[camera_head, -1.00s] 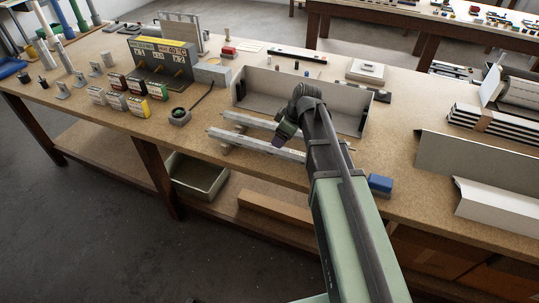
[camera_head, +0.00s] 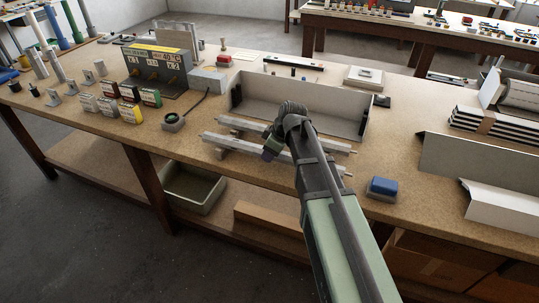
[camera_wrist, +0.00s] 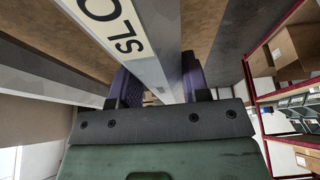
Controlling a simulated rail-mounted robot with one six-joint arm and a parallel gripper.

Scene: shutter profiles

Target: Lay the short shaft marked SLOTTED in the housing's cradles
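The shaft (camera_wrist: 150,40) whose label shows the letters "SLO" runs between the two purple fingers of my gripper (camera_wrist: 160,85) in the wrist view. Whether the fingers press on it is not clear. In the head view my gripper (camera_head: 268,152) is at the middle of the nearer grey shaft (camera_head: 232,143), which lies along low supports. A second grey shaft (camera_head: 240,123) lies parallel behind it. The housing (camera_head: 300,98) is a long, open grey box behind the shafts, with dark pieces at its ends. My arm hides part of the housing and shafts.
A blue block on a grey base (camera_head: 382,188) stands right of the shafts. Long white profiles (camera_head: 470,160) lie at the right. The bench front between them is mostly clear.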

